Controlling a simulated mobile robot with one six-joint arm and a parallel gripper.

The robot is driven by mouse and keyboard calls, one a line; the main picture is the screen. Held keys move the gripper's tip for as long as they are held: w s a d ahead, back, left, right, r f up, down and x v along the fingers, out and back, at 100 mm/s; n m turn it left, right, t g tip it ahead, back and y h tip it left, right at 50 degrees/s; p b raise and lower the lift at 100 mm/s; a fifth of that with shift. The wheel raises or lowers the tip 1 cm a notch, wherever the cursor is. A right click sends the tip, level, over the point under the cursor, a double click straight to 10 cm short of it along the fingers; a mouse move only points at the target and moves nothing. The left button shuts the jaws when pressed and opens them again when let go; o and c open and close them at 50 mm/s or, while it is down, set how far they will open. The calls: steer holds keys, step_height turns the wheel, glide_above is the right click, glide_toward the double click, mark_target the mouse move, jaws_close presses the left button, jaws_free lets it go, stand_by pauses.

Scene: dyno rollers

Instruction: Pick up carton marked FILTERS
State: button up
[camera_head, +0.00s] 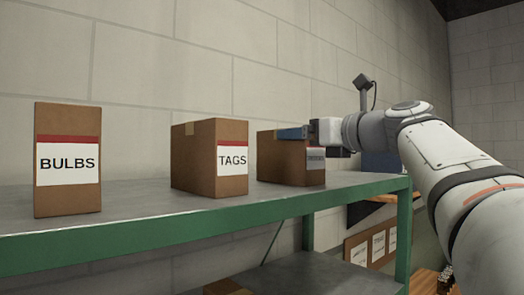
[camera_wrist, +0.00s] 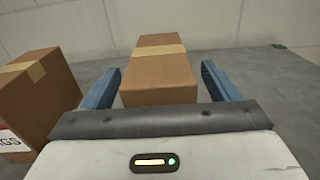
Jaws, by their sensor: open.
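A brown carton (camera_head: 285,160) stands at the right on the grey-topped shelf. Its label is small and shaded in the head view, so I cannot read whether it says FILTERS. My gripper (camera_head: 293,132) is at the upper part of this carton, reaching in from the right. In the wrist view, the same carton (camera_wrist: 158,82), with a tan tape strip on top, lies between the two blue fingers of my open gripper (camera_wrist: 160,70). Gaps show on both sides, and it is not gripped. The fingers' height against the carton is hard to judge.
A carton marked TAGS (camera_head: 205,158) stands just left, close to the left finger in the wrist view (camera_wrist: 35,100). A carton marked BULBS (camera_head: 68,160) stands farther left. The green-edged shelf (camera_head: 200,222) backs onto a block wall (camera_head: 230,60). Another carton sits below.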

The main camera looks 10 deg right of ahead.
steer(key=x, duration=0.2)
steer(key=shift+w+a, duration=0.15)
steer(key=shift+w, duration=0.05)
steer(key=shift+c, duration=0.5)
steer(key=shift+r, duration=0.1)
steer(key=c, duration=1.1)
steer(key=shift+r, duration=0.1)
step_height(320, 180, up, 10)
steer(key=p, duration=0.2)
steer(key=shift+f+p, duration=0.25)
steer(key=shift+p, duration=0.1)
steer(key=shift+r, duration=0.15)
